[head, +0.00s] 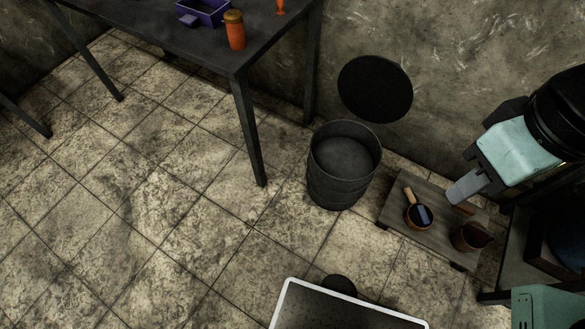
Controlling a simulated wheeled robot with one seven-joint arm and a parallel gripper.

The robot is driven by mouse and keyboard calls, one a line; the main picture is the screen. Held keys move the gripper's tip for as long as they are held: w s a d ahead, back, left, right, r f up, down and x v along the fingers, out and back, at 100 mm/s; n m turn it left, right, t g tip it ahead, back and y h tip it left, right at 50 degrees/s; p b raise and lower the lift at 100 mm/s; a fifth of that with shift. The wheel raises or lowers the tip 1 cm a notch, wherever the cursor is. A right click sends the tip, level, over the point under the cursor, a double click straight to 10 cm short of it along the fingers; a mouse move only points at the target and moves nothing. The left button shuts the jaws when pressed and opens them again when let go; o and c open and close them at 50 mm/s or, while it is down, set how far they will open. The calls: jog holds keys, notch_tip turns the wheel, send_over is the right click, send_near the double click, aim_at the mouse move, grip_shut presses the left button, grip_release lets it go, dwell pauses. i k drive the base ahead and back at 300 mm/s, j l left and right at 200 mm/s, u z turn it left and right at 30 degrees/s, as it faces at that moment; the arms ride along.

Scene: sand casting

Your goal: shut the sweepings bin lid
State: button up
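The sweepings bin (333,188) is a dark, round, ribbed bin standing upright on the tiled floor near the wall. Its mouth is uncovered and its grey inside shows. The lid (375,89) is a black disc standing raised above and behind the bin's rim, close to the wall, so the bin is open. Any hinge joining the lid to the bin is hard to make out. My gripper (457,193) is to the right of the bin, apart from both bin and lid, pointing down-left above a low wooden stand. Its fingers overlap in this view, so their opening is unclear.
The low stand (399,207) bears a small round pot (413,222) with a handled tool and a brown jug (468,237). A dark table (205,50) at upper left bears a purple box (203,12) and an orange jar (235,33). Floor left of the bin is clear.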

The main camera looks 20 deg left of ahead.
aim_at(375, 89)
jog(key=u, duration=0.5)
jog(key=i+z, duration=0.15)
jog(key=i, duration=0.3)
jog(key=i+j+z, duration=0.2)
jog(key=i, duration=0.25)
